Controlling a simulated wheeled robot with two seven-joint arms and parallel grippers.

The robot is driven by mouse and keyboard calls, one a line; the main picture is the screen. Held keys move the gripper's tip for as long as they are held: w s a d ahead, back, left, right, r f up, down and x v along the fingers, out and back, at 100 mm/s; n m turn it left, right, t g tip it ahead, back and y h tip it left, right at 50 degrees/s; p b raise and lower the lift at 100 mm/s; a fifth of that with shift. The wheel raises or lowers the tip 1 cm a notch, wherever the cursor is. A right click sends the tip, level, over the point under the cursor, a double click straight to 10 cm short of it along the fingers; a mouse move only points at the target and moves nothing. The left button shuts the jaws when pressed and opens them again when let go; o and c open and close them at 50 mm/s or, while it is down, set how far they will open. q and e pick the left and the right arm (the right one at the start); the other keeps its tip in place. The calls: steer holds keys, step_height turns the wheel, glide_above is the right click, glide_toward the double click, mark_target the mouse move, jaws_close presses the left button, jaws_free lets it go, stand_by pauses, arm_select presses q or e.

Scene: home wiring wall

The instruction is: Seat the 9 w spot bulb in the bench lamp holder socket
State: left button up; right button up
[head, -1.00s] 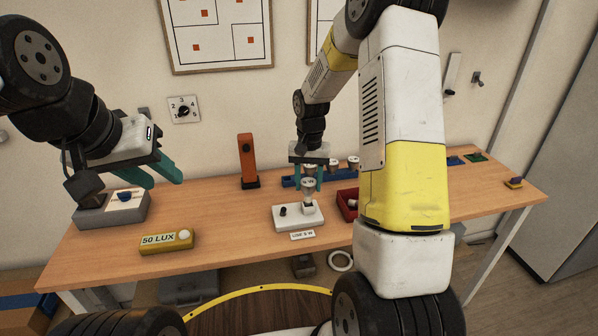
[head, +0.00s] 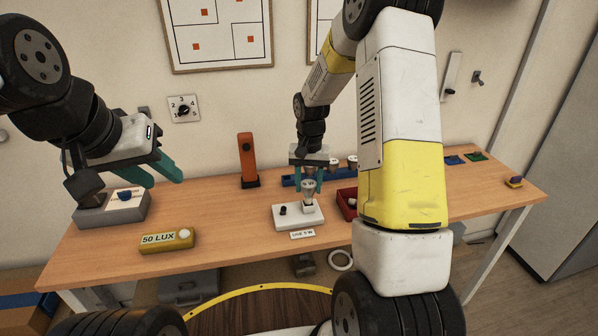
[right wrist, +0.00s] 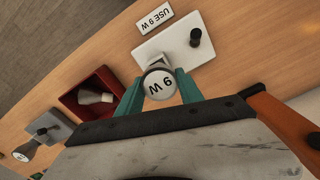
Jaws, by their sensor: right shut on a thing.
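The 9 W spot bulb (head: 309,185) is held upright between the teal fingers of my right gripper (head: 308,178). Its round "9 W" face (right wrist: 160,84) fills the gap between the fingers in the right wrist view. The bulb is over the socket of the white bench lamp holder (head: 285,222), close to it or touching; I cannot tell how deep its base sits. A black knob (right wrist: 196,38) stands on the holder beside the socket. My left gripper (head: 160,175) is open and empty above the left end of the bench.
A "USE 9 W" label (head: 303,234) lies before the holder. A red bin (right wrist: 82,100) with another bulb stands beside it, and a blue rack (head: 290,181) with bulbs behind. An orange post (head: 248,160) and the yellow "50 LUX" meter (head: 167,240) stand left.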

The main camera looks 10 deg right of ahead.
mark_target(309, 184)
steer(key=shift+f, duration=1.2)
steer(key=o, duration=1.4)
steer(key=shift+o, duration=0.2)
step_height(309, 184, up, 8)
steer(key=shift+f, duration=0.15)
